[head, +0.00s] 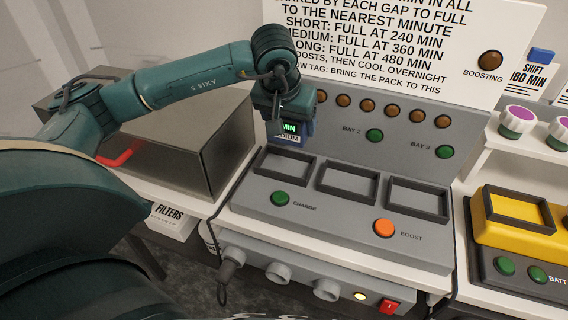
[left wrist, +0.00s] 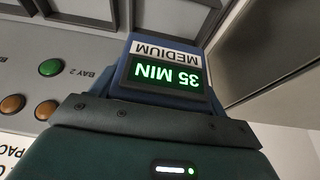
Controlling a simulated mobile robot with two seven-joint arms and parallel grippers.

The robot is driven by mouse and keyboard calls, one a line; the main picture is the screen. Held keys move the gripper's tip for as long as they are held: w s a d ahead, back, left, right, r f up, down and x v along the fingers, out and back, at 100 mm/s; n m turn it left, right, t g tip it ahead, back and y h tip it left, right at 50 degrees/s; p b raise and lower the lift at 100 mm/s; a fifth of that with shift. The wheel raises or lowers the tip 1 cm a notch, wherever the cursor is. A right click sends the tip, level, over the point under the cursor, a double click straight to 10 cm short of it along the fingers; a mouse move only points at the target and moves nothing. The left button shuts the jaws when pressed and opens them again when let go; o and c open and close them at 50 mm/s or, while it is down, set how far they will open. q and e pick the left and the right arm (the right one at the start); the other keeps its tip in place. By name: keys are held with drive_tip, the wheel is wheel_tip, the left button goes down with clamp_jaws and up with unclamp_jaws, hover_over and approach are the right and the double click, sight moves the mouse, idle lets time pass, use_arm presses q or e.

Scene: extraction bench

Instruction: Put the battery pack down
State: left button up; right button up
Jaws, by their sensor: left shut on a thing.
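A blue battery pack (head: 307,129) with a MEDIUM label and a lit green display is in my left gripper (head: 284,106). In the left wrist view the pack (left wrist: 168,92) reads 35 MIN, upside down, and the gripper (left wrist: 150,118) is shut on it. In the head view the pack appears just above and behind the leftmost charging bay (head: 284,165); the gripper hides much of it. The middle bay (head: 347,182) and right bay (head: 418,198) are dark rectangular frames and look empty. My right gripper is not in view.
The grey charger has a green CHARGE button (head: 280,198) and an orange BOOST button (head: 384,228). A metal box (head: 190,140) stands to its left. A yellow unit (head: 515,215) stands to the right. A sign (head: 370,40) rises behind.

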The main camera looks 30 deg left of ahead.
use_arm(q)
drive_tip(key=shift+w+a, duration=0.25)
drive_tip(key=shift+a, duration=0.15)
approach(289, 160)
drive_tip(key=shift+w+a+p, duration=0.15)
drive_tip(key=shift+w+p, duration=0.2)
drive_tip(key=shift+w, duration=0.6)
wheel_tip(289, 160, down, 4)
drive_tip(key=shift+f+p, duration=0.15)
drive_tip(key=shift+p, duration=0.15)
drive_tip(key=shift+f, duration=0.3)
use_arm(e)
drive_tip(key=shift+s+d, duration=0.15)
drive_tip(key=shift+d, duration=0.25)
